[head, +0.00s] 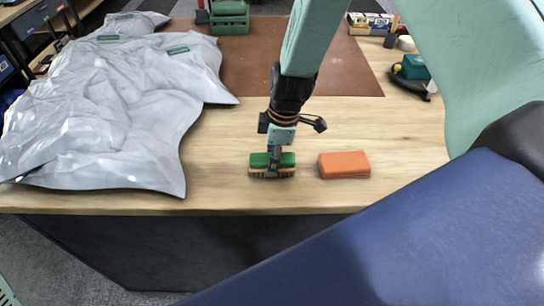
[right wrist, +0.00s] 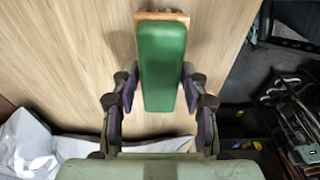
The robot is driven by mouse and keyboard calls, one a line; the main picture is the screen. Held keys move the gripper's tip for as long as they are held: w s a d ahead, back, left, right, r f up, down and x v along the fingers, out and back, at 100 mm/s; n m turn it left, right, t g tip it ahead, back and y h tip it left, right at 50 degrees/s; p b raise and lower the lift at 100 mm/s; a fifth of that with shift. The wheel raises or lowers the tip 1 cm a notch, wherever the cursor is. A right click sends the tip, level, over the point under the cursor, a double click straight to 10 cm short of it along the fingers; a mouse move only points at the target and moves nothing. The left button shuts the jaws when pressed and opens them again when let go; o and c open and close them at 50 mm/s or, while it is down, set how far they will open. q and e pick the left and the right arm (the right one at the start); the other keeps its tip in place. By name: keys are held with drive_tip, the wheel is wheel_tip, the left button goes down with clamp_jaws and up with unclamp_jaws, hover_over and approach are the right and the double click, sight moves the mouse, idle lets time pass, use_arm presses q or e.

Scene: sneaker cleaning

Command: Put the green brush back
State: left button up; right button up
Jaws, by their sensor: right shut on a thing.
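The green brush (head: 287,160) has a green top and a wooden base with bristles. It is near the front edge of the wooden table, left of an orange block. My right gripper (head: 273,155) comes down from above and is shut on its middle. In the right wrist view the green brush (right wrist: 162,60) lies between the two fingers of the right gripper (right wrist: 158,88). I cannot tell whether the bristles touch the table. My left gripper is not in view.
The orange block (head: 344,165) lies just right of the brush. A crumpled silver-grey sheet (head: 110,110) covers the table's left side. A brown mat (head: 345,70) lies further back, with a green crate (head: 230,20) at its far edge. A teal box (head: 415,67) stands at the right.

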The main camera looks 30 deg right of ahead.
sight(283, 154)
drive_tip(key=shift+w+d+f, duration=0.15)
drive_tip(key=shift+d+f, duration=0.05)
drive_tip(key=shift+d, duration=0.25)
drive_tip(key=o, duration=0.7)
drive_tip(key=shift+w+d+f, duration=0.1)
drive_tip(key=shift+d+f, duration=0.05)
drive_tip(key=o, duration=0.3)
drive_tip(key=shift+s+a+r, duration=0.2)
drive_tip(key=shift+a+r, duration=0.05)
drive_tip(key=shift+a, duration=0.25)
drive_tip(key=shift+w+d+f, duration=0.1)
drive_tip(key=shift+d, duration=0.3)
drive_tip(key=shift+w+d+r, duration=0.1)
drive_tip(key=shift+r, duration=0.3)
drive_tip(key=r, duration=0.7)
drive_tip(key=s+d+r, duration=0.1)
drive_tip(key=r, duration=0.3)
drive_tip(key=shift+r+p, duration=0.15)
drive_tip(key=shift+p, duration=0.2)
drive_tip(key=shift+s, duration=0.1)
